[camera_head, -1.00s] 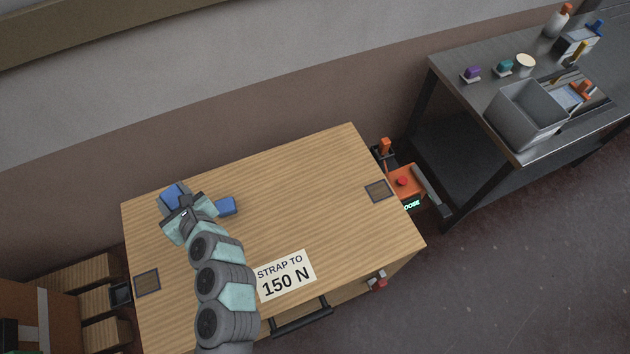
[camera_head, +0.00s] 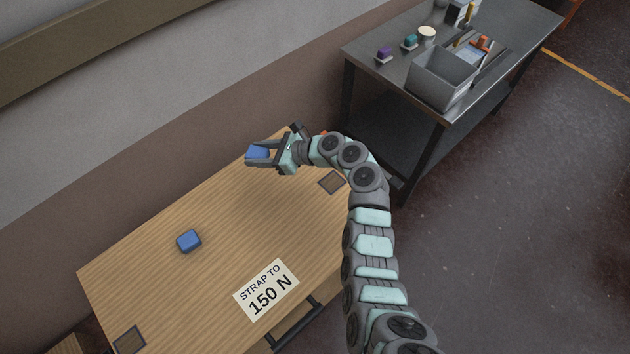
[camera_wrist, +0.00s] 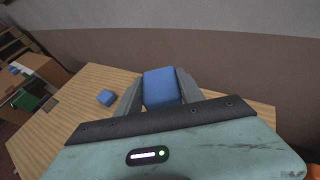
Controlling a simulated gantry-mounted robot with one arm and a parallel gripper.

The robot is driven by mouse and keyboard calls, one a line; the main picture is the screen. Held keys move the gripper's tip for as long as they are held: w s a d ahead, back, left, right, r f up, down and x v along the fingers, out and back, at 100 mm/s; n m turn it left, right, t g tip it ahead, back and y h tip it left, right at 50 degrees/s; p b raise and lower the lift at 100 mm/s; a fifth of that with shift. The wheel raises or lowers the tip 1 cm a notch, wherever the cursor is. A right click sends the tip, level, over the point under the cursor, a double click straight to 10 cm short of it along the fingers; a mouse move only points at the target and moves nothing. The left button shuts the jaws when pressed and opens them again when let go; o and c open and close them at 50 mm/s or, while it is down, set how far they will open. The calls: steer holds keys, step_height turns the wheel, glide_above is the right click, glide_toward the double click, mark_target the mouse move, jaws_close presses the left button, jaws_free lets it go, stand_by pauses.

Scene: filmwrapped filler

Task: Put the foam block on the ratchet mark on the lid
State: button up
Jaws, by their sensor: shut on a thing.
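My gripper (camera_head: 264,154) is shut on a blue block (camera_head: 256,152), held above the far right part of the wooden lid (camera_head: 225,280). The held block also shows between the fingers in the wrist view (camera_wrist: 160,86). A second blue block (camera_head: 189,241) rests on the lid to the left, apart from the gripper. A dark-edged square mark (camera_head: 332,183) lies near the lid's right end, right of and nearer than the held block. Another square mark (camera_head: 129,340) is at the left end. Which block is foam I cannot tell.
A "STRAP TO 150 N" label (camera_head: 266,290) lies near the lid's front edge, above a dark handle (camera_head: 297,325). A metal bench (camera_head: 365,42) with a grey bin (camera_head: 440,82) stands at the back right. My arm hides most of the orange device beside the lid.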

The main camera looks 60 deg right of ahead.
steer(key=r+m+h, duration=0.1)
steer(key=m+h, duration=0.1)
glide_above(332, 182)
steer(key=shift+t, duration=0.3)
step_height(332, 182, down, 16)
steer(key=b, duration=0.6)
steer(key=shift+s+r+b, duration=0.1)
steer(key=shift+r+b, duration=0.15)
steer(key=shift+b, duration=0.15)
steer(key=shift+f+b, duration=1.75)
steer(key=shift+f, duration=0.35)
steer(key=o, duration=1.3)
steer(key=shift+r+p, duration=0.25)
steer(key=shift+p, duration=0.05)
steer(key=p+v, duration=0.4)
steer(key=v, duration=0.8)
steer(key=shift+a, duration=0.15)
